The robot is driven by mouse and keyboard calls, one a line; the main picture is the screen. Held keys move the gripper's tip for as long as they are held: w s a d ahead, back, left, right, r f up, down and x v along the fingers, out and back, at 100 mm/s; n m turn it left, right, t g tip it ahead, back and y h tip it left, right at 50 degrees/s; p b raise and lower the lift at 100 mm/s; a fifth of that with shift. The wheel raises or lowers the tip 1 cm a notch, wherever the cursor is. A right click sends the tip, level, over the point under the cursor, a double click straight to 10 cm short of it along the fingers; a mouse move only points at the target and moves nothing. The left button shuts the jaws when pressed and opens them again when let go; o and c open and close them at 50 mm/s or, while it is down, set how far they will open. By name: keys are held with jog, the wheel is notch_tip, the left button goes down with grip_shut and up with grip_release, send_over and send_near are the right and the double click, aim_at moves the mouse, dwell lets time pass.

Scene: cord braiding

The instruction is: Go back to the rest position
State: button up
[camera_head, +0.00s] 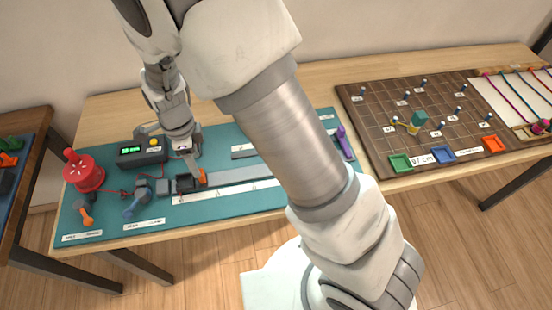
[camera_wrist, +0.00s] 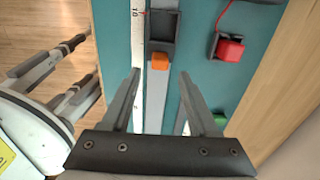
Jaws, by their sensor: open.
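My gripper (camera_head: 190,160) hangs fingers down over the teal mat (camera_head: 105,205) in the head view, by a small orange block (camera_head: 203,177) and a black clamp (camera_head: 186,184). In the wrist view my gripper (camera_wrist: 160,76) has its two fingers wide apart with nothing between them. The grey rail (camera_wrist: 155,105) shows below that gap. The orange block (camera_wrist: 160,62) and the black clamp (camera_wrist: 163,32) lie just past the fingertips. I cannot tell how high the fingertips are above the mat. My own arm hides the middle of the head view.
On the mat stand a red round holder (camera_head: 84,173), a black box with a green display (camera_head: 141,153) and a purple tool (camera_head: 344,142). A brown peg board (camera_head: 380,115) with green, blue and orange trays lies at right. Another table (camera_head: 22,150) stands at left.

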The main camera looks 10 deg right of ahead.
jog(key=s+d+r+n+t+y, duration=0.1)
jog(key=d+r+n, duration=0.4)
jog(key=r, duration=0.4)
jog(key=d+r+n+t, duration=0.1)
jog(key=d+r+n, duration=0.2)
jog(key=d+r, duration=0.45)
jog(key=s+d+r+n+t+h, duration=0.1)
jog(key=s+d+r+n+t, duration=0.2)
jog(key=s+d+r+n, duration=0.7)
jog(key=s+d, duration=0.2)
jog(key=s, duration=0.1)
jog(key=shift+t, duration=0.3)
jog(key=shift+w, duration=0.1)
jog(key=shift+c, duration=0.7)
